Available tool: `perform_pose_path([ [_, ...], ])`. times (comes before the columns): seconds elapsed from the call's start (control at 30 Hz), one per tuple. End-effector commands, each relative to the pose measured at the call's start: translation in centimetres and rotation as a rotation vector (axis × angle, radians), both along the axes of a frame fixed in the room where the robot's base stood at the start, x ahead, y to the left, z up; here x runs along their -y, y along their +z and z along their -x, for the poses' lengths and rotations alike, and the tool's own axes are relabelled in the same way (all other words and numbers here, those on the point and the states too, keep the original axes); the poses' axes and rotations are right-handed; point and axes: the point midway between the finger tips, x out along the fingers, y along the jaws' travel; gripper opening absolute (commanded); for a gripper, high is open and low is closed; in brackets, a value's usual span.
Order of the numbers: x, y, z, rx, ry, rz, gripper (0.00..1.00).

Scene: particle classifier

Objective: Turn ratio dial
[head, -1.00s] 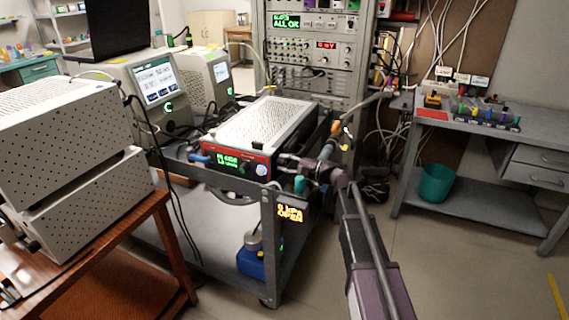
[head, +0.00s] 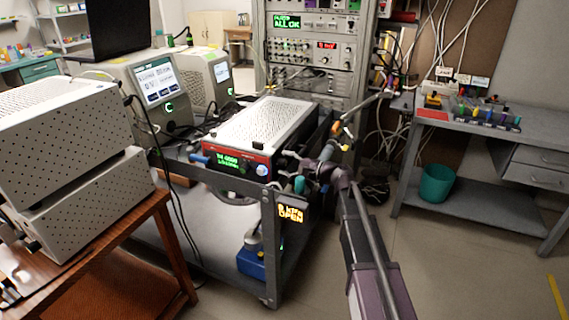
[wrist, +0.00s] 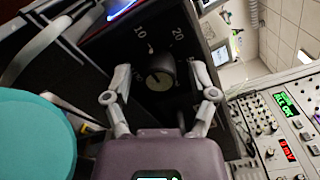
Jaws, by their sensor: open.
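The dial (wrist: 160,78) is a round knob with a pale face on a dark panel in the wrist view, with the marks 10 and 20 printed above it. My gripper (wrist: 160,69) is open, with one finger on each side of the dial. Gaps show between the fingers and the knob, though depth is hard to judge. In the head view my gripper (head: 283,163) is at the right front of a red-fronted instrument (head: 232,162) with a perforated pale top. I cannot make out the marked dial in that view.
The instrument stands on a grey cart (head: 275,215). A teal cylinder (head: 299,185) is close below my gripper and shows large at left in the wrist view (wrist: 35,135). An equipment rack (head: 307,55) stands behind.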

Motion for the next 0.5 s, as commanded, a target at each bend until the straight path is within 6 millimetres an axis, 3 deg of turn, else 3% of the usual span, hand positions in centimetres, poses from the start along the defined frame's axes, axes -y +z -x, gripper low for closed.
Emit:
perform_pose_path([
  [0.27,2.0,0.0,0.8,0.0,-0.002,0.0,0.74],
  [0.5,5.4,0.0,2.0,0.0,-0.003,-0.001,0.74],
])
